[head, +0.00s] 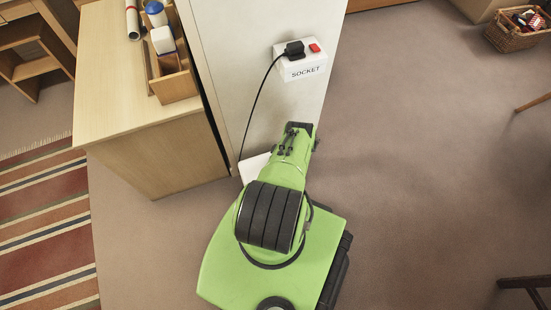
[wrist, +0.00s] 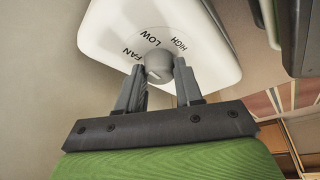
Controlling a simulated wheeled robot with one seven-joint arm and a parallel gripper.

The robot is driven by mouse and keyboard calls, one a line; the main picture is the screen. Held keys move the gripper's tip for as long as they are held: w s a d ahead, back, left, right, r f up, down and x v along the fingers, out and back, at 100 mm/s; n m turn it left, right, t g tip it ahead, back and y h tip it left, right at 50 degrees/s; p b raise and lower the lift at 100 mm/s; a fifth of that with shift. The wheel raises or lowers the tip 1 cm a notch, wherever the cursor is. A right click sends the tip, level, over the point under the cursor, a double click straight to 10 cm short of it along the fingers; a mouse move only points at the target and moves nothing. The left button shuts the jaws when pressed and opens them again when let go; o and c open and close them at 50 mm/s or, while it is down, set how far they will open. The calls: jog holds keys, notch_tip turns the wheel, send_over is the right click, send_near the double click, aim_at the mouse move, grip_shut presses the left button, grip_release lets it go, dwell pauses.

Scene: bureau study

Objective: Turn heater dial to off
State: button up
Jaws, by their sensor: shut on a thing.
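The heater (wrist: 105,30) is a white panel with a grey round dial (wrist: 158,62), seen in the wrist view. The words FAN, LOW and HIGH are printed around the dial; no OFF mark shows, and the lower part of the dial face is behind my fingers. My gripper (wrist: 160,85) is shut on the dial, with one finger at each side of it. In the head view only a white corner of the heater (head: 252,167) shows beside my green arm. My fingers and the dial are hidden there.
A white wall socket (head: 302,68) holds a black plug and a red switch. Its black cord hangs down the wall panel. A wooden cabinet (head: 155,155) stands close on the left. The carpet on the right (head: 430,150) is clear.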

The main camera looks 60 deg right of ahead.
dwell(0.3)
jog(key=o, duration=1)
jog(key=shift+o, duration=0.2)
jog(key=shift+r, duration=0.1)
jog(key=p+v, duration=0.8)
jog(key=v, duration=0.7)
jog(key=shift+r, duration=0.3)
jog(key=shift+f, duration=0.1)
